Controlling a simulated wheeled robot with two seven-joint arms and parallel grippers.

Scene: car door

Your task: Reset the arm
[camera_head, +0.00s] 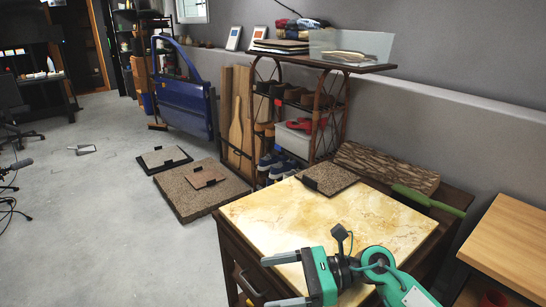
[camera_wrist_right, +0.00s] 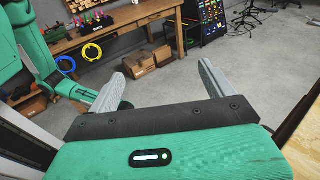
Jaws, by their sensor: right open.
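My right gripper (camera_head: 265,283) is at the bottom of the head view, over the front left part of the marble-topped table (camera_head: 345,225). Its two grey fingers are spread apart and point left. In the right wrist view the same gripper (camera_wrist_right: 162,68) is open, with only floor and distant furniture between its fingers. It holds nothing. My right arm comes in from the lower right. My left gripper cannot be made out in either view. A blue car door (camera_head: 185,105) stands upright at the back, far from my gripper.
A loaded shelf (camera_head: 320,60) stands behind. A wooden table (camera_head: 515,235) is at right. Floor at left is mostly clear.

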